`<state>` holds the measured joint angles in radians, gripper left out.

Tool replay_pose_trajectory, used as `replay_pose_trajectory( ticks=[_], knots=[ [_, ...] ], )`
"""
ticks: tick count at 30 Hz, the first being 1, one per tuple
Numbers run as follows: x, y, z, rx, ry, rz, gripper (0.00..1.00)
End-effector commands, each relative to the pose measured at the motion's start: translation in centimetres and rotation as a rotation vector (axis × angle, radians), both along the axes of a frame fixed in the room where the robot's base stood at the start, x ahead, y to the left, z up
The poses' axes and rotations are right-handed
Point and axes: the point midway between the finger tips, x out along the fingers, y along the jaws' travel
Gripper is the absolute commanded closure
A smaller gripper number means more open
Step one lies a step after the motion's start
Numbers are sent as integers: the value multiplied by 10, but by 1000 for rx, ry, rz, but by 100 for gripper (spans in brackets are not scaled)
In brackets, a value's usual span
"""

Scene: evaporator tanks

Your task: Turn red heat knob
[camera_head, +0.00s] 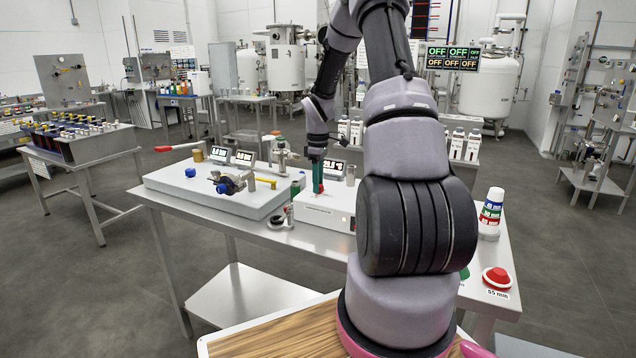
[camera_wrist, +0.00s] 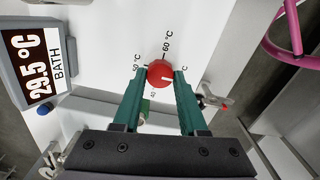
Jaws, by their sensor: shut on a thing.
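The red heat knob (camera_wrist: 160,73) sits on the white face of the bath unit in the wrist view, with temperature marks such as 50 °C and 60 °C printed around it. A white pointer line shows on the knob. My gripper (camera_wrist: 160,78) has its two green fingers on either side of the knob, shut on it. In the head view my gripper (camera_head: 318,185) reaches down to the top of the white bath unit (camera_head: 325,216), and the knob is mostly hidden there. The bath display (camera_wrist: 36,65) reads 29.5 °C.
A white platform (camera_head: 215,195) with valves and a red-handled lever stands left of the bath unit on the steel table. A stacked bottle (camera_head: 490,213) and a red button (camera_head: 497,278) are at the table's right. Open grey floor (camera_head: 560,230) lies beyond.

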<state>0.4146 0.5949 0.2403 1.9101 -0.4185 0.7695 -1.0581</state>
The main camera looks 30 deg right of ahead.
Motion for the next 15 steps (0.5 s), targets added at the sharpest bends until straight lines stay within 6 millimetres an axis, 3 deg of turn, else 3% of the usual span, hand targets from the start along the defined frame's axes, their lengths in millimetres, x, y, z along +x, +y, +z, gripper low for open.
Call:
replay_pose_trajectory(
  ticks=[8,15],
  knots=[
    [0,0,0,-1,-1,-70,100],
    [1,0,1,-1,-1,-241,100]
  ],
)
